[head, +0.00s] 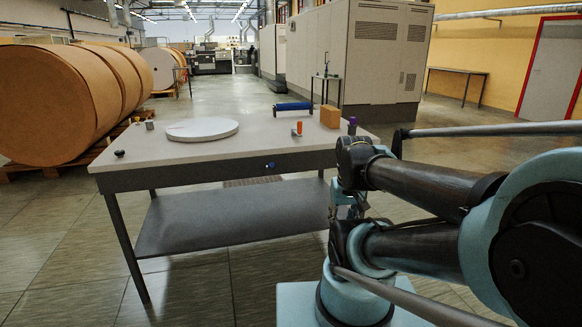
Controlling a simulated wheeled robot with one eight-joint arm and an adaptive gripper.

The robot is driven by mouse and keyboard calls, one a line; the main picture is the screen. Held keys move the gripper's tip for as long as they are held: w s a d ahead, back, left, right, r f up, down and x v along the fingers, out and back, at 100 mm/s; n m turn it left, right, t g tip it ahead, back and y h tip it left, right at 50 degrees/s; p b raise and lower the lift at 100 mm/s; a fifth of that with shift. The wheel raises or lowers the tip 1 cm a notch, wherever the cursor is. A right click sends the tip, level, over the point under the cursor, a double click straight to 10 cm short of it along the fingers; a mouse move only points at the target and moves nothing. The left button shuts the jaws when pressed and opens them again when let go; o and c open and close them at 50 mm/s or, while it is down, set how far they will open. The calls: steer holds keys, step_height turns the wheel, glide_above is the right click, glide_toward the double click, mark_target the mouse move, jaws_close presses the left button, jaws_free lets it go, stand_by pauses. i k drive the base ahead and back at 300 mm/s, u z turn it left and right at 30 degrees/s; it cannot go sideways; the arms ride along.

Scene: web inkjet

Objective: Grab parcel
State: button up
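A small brown box, which looks like the parcel (330,116), stands upright at the right rear of a white-topped table (220,157). My arm reaches in from the right, in front of the table's right side. What looks like my gripper (346,205) hangs below the arm's dark end joint, lower and nearer than the tabletop and apart from the parcel. Its fingers are small and partly lost among my arm links, so I cannot tell whether they are open.
On the table are a white disc (202,129), a blue roller (294,106), an orange item (299,128), a purple-topped item (352,125), a grey cylinder (150,125) and a black knob (119,154). Large brown rolls (60,105) stand left.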

mark_target(330, 115)
steer(key=z, duration=0.1)
steer(key=i, duration=0.95)
steer(key=z, duration=0.1)
